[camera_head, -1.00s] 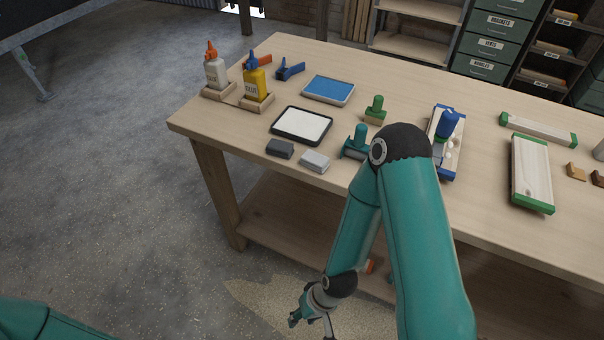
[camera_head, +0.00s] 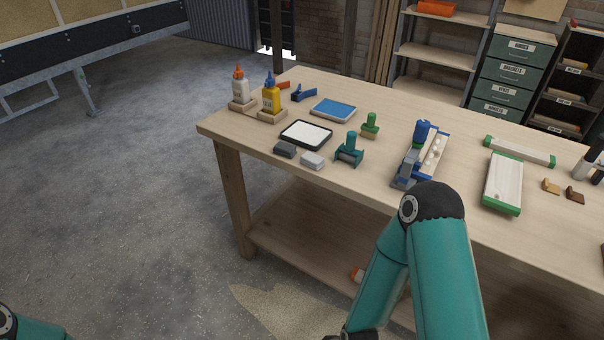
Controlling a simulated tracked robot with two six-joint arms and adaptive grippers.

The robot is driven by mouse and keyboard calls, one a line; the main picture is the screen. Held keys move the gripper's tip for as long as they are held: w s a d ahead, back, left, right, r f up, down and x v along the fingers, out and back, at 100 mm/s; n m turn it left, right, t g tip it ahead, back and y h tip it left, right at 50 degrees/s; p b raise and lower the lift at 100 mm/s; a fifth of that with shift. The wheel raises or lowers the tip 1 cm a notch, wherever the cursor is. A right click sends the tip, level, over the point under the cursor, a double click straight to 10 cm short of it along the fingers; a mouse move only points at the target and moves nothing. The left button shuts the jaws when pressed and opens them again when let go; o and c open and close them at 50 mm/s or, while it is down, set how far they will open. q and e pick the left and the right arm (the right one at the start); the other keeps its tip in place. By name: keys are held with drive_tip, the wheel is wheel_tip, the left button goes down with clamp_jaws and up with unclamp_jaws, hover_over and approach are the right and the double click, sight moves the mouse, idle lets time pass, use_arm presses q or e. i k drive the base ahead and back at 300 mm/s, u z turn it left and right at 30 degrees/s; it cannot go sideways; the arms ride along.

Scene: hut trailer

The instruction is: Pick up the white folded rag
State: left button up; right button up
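The white folded rag (camera_head: 313,160) is a small pale block-like bundle near the front left edge of the wooden workbench (camera_head: 262,158). It lies flat beside a similar dark grey folded piece (camera_head: 285,149), and nothing covers it. My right arm comes up from the bottom, bends at a black elbow in front of the bench and runs back down. Its gripper is below the picture. Only a bit of my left arm shows in the bottom left corner, and its gripper is out of view.
A white pad in a black frame (camera_head: 306,133) lies just behind the rag. A teal roller-like tool (camera_head: 349,151) stands to its right. Glue bottles stand in wooden holders (camera_head: 242,104) at the back left corner. Open floor (camera_head: 130,200) lies left of the bench.

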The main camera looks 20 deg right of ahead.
sight(312, 160)
drive_tip(key=z, duration=0.2)
drive_tip(key=i, duration=0.85)
drive_tip(key=u, duration=0.1)
